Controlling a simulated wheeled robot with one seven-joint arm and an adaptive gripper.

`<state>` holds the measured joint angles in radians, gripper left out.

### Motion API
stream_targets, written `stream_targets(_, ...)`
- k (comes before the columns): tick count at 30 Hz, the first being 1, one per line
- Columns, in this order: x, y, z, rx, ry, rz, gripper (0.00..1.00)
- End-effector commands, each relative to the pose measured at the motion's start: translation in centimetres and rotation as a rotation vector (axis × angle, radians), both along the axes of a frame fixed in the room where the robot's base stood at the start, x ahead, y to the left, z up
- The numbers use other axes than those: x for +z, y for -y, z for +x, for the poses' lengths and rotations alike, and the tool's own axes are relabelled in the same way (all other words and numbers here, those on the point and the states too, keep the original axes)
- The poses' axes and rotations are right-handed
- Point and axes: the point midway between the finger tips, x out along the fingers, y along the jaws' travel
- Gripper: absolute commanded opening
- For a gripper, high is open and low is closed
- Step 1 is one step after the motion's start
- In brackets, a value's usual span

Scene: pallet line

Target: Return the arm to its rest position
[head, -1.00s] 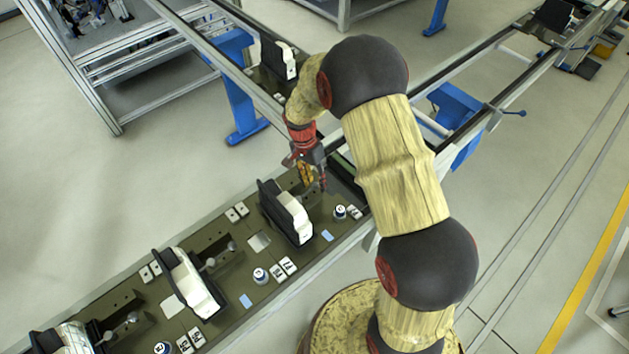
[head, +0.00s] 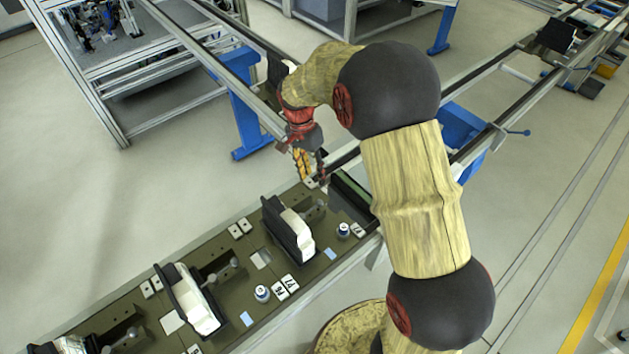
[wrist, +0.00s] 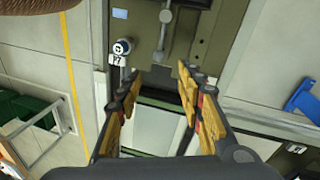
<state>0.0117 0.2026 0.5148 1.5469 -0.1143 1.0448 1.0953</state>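My gripper (head: 314,181) hangs from the raised arm over the far right end of the nearest pallet (head: 265,236) in the head view. In the wrist view my gripper (wrist: 160,75) has its two yellow-padded fingers spread apart with nothing between them. The pallet's end edge and the conveyor lie below the fingers. A black-and-white part (head: 289,228) stands on the pallet, to the left of and apart from the gripper. A small white-and-dark knob (wrist: 122,48) on the pallet shows near the left finger.
A second black-and-white part (head: 190,298) stands further left on the line. Another pallet (head: 262,100) sits on the conveyor behind my arm. Blue supports (head: 248,105) and conveyor rails (head: 500,110) run beyond. Open floor (head: 90,190) lies to the left.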

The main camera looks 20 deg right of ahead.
Motion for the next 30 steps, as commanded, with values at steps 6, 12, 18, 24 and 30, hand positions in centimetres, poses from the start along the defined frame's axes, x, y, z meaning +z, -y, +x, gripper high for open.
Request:
stream_targets(6, 0.3, 0.0, 0.0, 0.0, -0.001, -0.001, 0.38)
stream_targets(12, 0.3, 0.0, 0.0, 0.0, -0.001, -0.001, 0.38)
stream_targets(18, 0.2, 0.0, 0.0, 0.008, -0.002, 0.001, 0.38)
stream_targets(24, 0.1, -0.1, 0.2, 0.145, -0.006, 0.027, 0.38)
stream_targets(30, -1.0, -0.6, -3.2, 0.378, -0.06, 0.088, 0.38)
